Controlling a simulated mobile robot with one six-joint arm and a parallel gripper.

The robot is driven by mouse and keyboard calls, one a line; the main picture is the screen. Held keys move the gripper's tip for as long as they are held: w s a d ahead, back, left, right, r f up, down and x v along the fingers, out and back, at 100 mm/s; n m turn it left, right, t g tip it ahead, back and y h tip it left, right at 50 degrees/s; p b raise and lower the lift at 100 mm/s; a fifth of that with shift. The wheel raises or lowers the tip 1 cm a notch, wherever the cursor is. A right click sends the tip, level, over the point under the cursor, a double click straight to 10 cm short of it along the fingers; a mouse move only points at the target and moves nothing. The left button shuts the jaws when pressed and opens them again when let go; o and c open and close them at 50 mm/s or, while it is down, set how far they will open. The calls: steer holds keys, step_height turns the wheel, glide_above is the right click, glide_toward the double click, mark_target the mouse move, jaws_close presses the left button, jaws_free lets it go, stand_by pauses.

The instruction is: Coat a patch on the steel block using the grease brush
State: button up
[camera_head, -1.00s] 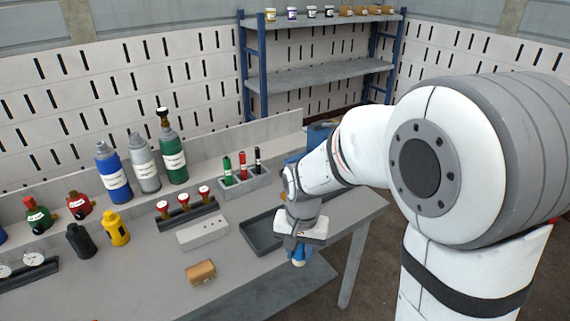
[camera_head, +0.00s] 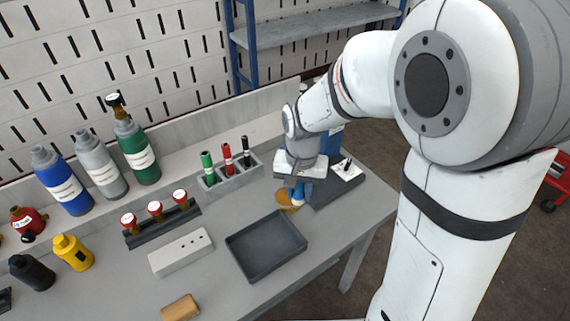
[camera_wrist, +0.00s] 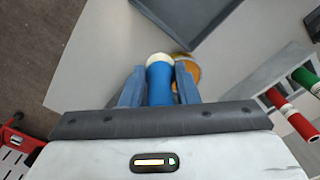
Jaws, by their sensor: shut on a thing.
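My gripper (camera_head: 300,178) is shut on the grease brush, a blue handle (camera_wrist: 160,84) with a pale end (camera_wrist: 158,59). In the head view the brush (camera_head: 298,193) points down beside an orange-yellow round tin (camera_head: 289,203). The tin is partly hidden behind the brush in the wrist view (camera_wrist: 188,72). I cannot tell if the brush touches it. A pale grey block with small holes (camera_head: 178,254), which looks like the steel block, lies on the table left of the tray, well away from my gripper.
An empty dark tray (camera_head: 266,246) lies in front of the tin. A grey holder (camera_head: 238,173) with green, red and black markers stands left of my gripper. A dark slab with a white piece (camera_head: 346,172) is just right. Bottles and red-topped items stand at left.

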steer(key=w+a+p, duration=0.2)
steer(key=w+p, duration=0.4)
steer(key=p, duration=0.2)
steer(key=shift+w+a+f+b, duration=0.1)
steer(key=shift+w+f+b, duration=0.1)
steer(key=shift+f+b, duration=1)
steer(key=shift+w+a+f+b, duration=0.1)
steer(key=shift+w+f+b, duration=0.2)
steer(key=shift+f, duration=1.55)
steer(key=shift+s, duration=0.1)
steer(key=shift+s+f+b, duration=0.1)
steer(key=shift+f+b, duration=0.4)
steer(key=shift+b, duration=0.05)
step_height(320, 180, up, 7)
steer(key=p, duration=0.4)
steer(key=shift+p, duration=0.3)
